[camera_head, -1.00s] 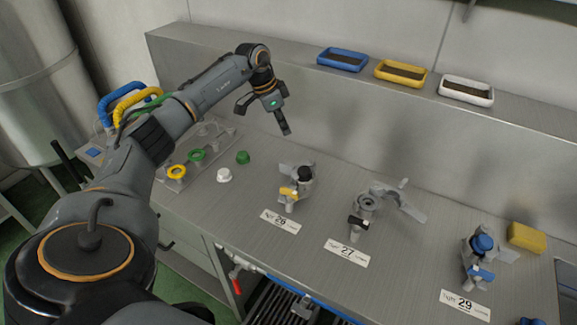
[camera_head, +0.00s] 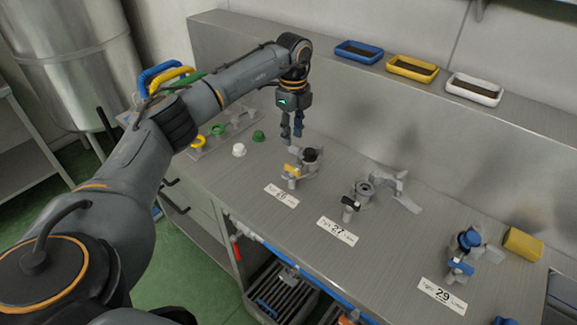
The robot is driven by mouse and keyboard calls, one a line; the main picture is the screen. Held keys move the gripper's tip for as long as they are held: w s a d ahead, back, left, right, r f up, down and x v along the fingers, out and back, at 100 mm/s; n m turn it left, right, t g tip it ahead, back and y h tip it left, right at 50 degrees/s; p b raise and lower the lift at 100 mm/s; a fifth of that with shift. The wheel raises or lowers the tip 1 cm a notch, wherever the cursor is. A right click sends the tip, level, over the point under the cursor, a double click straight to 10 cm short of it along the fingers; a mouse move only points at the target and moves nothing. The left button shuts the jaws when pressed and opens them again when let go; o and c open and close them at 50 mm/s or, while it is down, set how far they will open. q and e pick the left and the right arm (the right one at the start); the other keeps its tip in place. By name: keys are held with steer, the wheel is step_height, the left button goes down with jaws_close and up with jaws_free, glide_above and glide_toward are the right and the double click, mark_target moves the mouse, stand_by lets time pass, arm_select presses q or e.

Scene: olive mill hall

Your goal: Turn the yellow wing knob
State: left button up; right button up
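The yellow wing knob (camera_head: 292,170) sits on the front of a grey metal fitting with a black cap (camera_head: 310,155), behind the label 26 on the steel bench. My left gripper (camera_head: 292,137) points down above and just behind the knob, apart from it as far as I can see. Its two fingers hang side by side with a narrow gap and nothing between them. The fitting at label 27 (camera_head: 338,231) carries a black wing knob (camera_head: 350,203). The fitting at label 29 (camera_head: 442,294) carries a blue wing knob (camera_head: 461,267). My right gripper is not in view.
A white knob (camera_head: 239,150) and a green knob (camera_head: 259,136) stand left of the fitting. Blue (camera_head: 359,53), yellow (camera_head: 411,68) and white (camera_head: 474,89) trays lie on the back ledge. A yellow block (camera_head: 523,244) lies at the right.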

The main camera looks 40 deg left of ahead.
arm_select(q)
steer(key=p, duration=0.2)
glide_above(292, 167)
step_height(292, 167, down, 6)
steer(key=shift+w+a+r, duration=0.1)
steer(key=shift+a+r, duration=0.05)
steer(key=shift+r, duration=0.05)
steer(key=f, duration=0.5)
steer(key=shift+d+f+p, duration=0.2)
steer(key=shift+p, duration=0.15)
steer(key=shift+a+f, duration=0.1)
steer(key=shift+f, duration=0.4)
jaws_close()
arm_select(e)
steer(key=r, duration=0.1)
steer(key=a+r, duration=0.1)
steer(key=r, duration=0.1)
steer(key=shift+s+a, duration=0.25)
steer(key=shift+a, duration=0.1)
